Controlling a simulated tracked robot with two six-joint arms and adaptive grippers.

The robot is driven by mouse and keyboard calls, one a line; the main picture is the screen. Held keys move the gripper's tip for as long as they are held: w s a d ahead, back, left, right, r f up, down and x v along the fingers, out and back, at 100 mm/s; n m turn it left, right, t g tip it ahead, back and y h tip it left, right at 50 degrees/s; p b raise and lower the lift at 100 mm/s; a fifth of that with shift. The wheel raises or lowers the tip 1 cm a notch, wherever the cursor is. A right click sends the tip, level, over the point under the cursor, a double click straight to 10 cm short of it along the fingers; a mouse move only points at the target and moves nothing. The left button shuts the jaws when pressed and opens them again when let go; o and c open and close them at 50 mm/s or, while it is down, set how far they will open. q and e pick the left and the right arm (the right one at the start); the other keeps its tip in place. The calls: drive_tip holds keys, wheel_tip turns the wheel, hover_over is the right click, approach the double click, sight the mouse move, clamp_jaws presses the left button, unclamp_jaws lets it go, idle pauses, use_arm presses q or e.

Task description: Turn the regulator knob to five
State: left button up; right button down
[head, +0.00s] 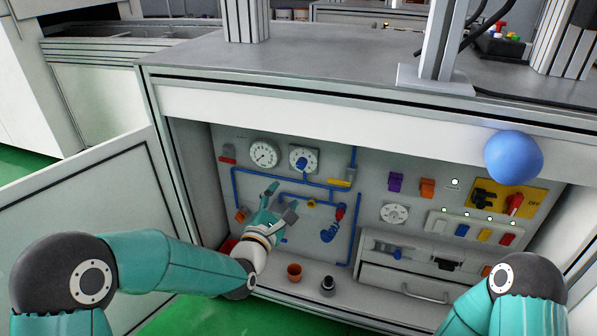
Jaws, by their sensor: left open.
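A round white dial with a blue knob (302,163) sits on the upper left of the grey panel, right of a round gauge (264,154). It looks like the regulator. Its numbers are too small to read. A second white dial (394,213) is right of the panel's middle. My left gripper (281,200) is open and empty, its fingers pointing up, below and left of the blue knob in the picture and apart from it. It covers part of the blue piping. My right forearm shows at lower right; its gripper is out of view.
Blue pipes (357,190) run over the panel, with a red-and-blue valve (334,222). Right are switches and a red knob on a yellow plate (527,195). A terracotta pot (294,272) stands on the ledge. The bench edge (330,113) overhangs the panel; a blue ball (514,157) shows there.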

sight(300, 166)
use_arm(q)
drive_tip(key=b+x, duration=0.2)
drive_tip(key=x, duration=1.1)
drive_tip(key=shift+w+d+f+b, duration=0.1)
drive_tip(key=shift+w+b, duration=0.1)
drive_tip(key=shift+b, duration=0.1)
clamp_jaws()
